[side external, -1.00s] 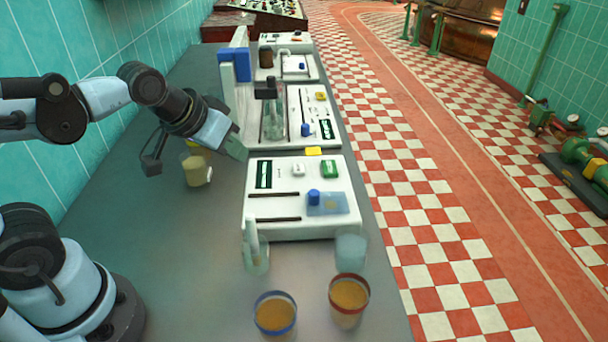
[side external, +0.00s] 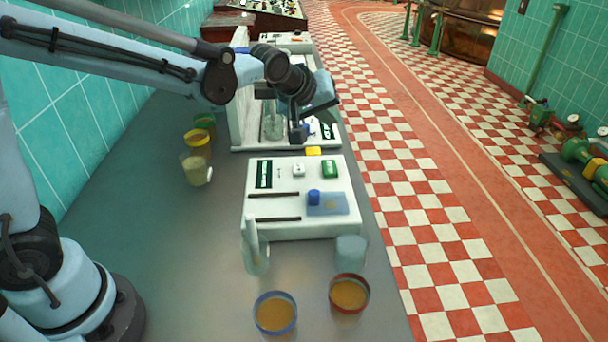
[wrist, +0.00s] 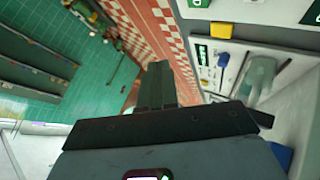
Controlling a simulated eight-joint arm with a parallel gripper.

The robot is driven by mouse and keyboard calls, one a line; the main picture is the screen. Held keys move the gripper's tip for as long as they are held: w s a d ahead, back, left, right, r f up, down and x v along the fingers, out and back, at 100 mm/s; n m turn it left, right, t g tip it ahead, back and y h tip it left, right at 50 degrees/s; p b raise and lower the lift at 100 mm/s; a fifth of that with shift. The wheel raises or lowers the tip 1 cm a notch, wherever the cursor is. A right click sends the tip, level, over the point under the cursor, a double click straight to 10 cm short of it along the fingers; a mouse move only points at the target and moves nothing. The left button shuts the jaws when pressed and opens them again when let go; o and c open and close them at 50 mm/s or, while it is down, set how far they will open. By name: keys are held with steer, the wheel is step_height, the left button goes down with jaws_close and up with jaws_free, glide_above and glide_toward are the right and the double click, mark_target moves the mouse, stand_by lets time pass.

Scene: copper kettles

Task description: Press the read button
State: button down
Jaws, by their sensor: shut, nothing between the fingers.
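My gripper (side external: 326,104) is over the right part of the second white panel (side external: 237,128), its fingers shut and empty. In the wrist view the closed fingers (wrist: 155,86) point toward the checkered floor, with the panel to their right. The near white panel (side external: 290,228) has a white button (side external: 299,170), a green button (side external: 330,169) and a blue knob (side external: 313,197). Labels are too small to read, so I cannot tell which is the read button.
Cups with blue (side external: 275,313) and red (side external: 349,292) rims stand at the front. Glass vessels (side external: 255,255) stand by the near panel. Yellow-tinted cups (side external: 196,165) are at the left.

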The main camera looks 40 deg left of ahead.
mark_target(326, 168)
steer(key=shift+w, duration=0.15)
steer(key=shift+f, duration=0.1)
steer(key=shift+f, duration=4.35)
steer(key=shift+f, duration=0.15)
steer(key=shift+f, duration=0.3)
steer(key=shift+f, duration=0.45)
steer(key=shift+r, duration=0.9)
